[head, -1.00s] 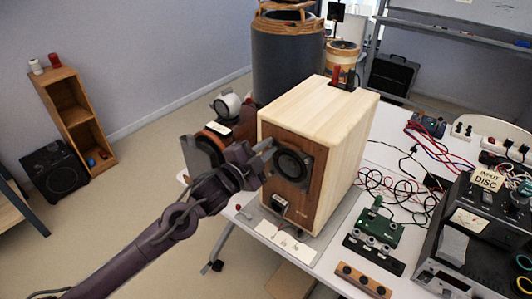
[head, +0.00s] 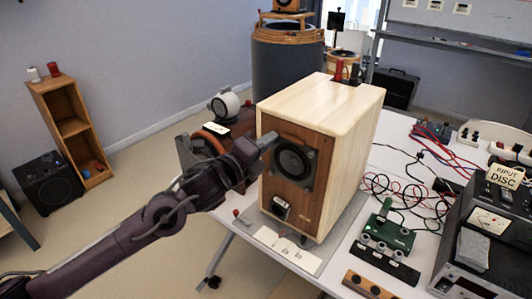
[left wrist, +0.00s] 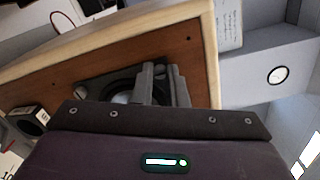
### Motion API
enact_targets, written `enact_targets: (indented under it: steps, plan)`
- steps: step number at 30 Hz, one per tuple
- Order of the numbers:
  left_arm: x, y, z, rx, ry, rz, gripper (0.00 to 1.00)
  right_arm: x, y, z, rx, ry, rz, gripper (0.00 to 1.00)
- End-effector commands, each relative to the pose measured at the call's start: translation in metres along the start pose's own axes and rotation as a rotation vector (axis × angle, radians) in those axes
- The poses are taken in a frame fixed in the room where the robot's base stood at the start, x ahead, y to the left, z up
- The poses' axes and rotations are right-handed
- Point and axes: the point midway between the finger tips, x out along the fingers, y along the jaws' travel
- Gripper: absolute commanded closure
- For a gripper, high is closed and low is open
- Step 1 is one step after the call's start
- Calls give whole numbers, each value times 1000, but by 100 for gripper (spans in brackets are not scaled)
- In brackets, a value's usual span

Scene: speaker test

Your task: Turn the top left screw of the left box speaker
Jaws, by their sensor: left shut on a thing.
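The left box speaker (head: 345,105) is a pale wooden box with a brown front. The fingers hide the screw. In the left wrist view the grey fingers (left wrist: 165,84) are close together in front of the driver's frame (left wrist: 95,88). My right gripper is in neither view.
A green device (head: 388,232) with knobs and a black meter unit (head: 485,225) stand right of the speaker among loose cables (head: 400,185). A round white-and-grey object (head: 224,104) is behind my left gripper. Open floor lies left of the table (head: 225,228).

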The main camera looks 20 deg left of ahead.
Motion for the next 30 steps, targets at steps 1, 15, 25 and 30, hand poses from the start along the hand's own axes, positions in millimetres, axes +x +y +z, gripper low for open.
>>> enact_targets:
  steps: [1, 15, 25, 30]
  plan:
    - [0, 5, -2, 37, 1, 1, 100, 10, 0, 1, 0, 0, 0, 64]
    - [0, 2, -1, 234, 2, 4, 100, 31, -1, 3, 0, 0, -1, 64]
    - [0, 2, -1, 249, 3, 4, 100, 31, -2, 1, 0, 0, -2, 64]
    - [0, 2, -1, 248, 4, 4, 100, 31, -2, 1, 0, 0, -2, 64]
